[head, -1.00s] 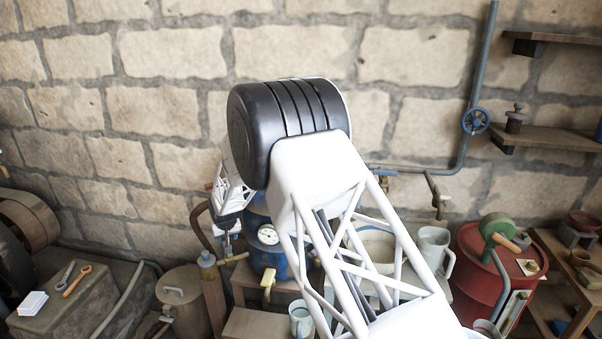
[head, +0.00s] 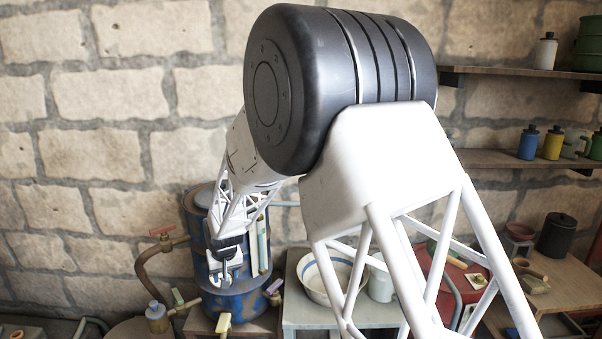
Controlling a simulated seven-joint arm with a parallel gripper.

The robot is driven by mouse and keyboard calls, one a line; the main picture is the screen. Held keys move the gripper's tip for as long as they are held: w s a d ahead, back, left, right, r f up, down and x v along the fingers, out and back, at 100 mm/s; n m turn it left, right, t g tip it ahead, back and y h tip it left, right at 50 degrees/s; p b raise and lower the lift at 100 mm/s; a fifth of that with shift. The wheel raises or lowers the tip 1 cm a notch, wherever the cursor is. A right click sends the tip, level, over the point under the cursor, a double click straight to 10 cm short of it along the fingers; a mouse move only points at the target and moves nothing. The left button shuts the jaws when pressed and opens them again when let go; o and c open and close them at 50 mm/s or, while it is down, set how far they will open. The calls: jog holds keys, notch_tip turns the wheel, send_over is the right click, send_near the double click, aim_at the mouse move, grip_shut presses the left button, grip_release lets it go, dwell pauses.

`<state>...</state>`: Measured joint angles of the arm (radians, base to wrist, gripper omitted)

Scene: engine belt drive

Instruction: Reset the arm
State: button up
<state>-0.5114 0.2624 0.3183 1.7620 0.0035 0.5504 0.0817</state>
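My white lattice arm with its large black elbow joint fills the middle of the head view. Its far part hangs down to the left of the elbow and ends in my gripper (head: 226,270). The gripper points downward in front of the blue tank (head: 232,310), with the tank's rusty, worn side behind it. The fingers are small and seen against the tank, so I cannot tell whether they are open or shut. No held object can be made out. I cannot tell whether the gripper touches the tank.
A red-handled pipe (head: 150,262) stands left of the tank. A pale basin (head: 333,277) and a mug (head: 380,284) stand right of it, with a red drum (head: 437,270) beyond, partly behind my arm. Wall shelves (head: 515,158) hold bottles. A stone wall closes the back.

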jog(key=s+d+r+m, duration=0.1)
jog(key=s+d+r, duration=0.5)
jog(key=d, duration=0.3)
jog(key=s+d+r+m, duration=0.1)
jog(key=s+d+r, duration=0.45)
jog(key=d, duration=0.35)
jog(key=s+d+r, duration=0.5)
jog(key=d+r, duration=0.2)
jog(key=d, duration=0.1)
jog(key=s+d+m, duration=0.1)
jog(key=s+d, duration=0.4)
jog(key=s, duration=0.4)
jog(key=s+d+r+m+h, duration=0.1)
jog(key=s+d, duration=0.4)
jog(key=s, duration=0.4)
jog(key=s+d+r+m, duration=0.1)
jog(key=s+d, duration=0.4)
jog(key=s, duration=0.4)
jog(key=shift+d+h, duration=0.25)
jog(key=shift+h, duration=0.05)
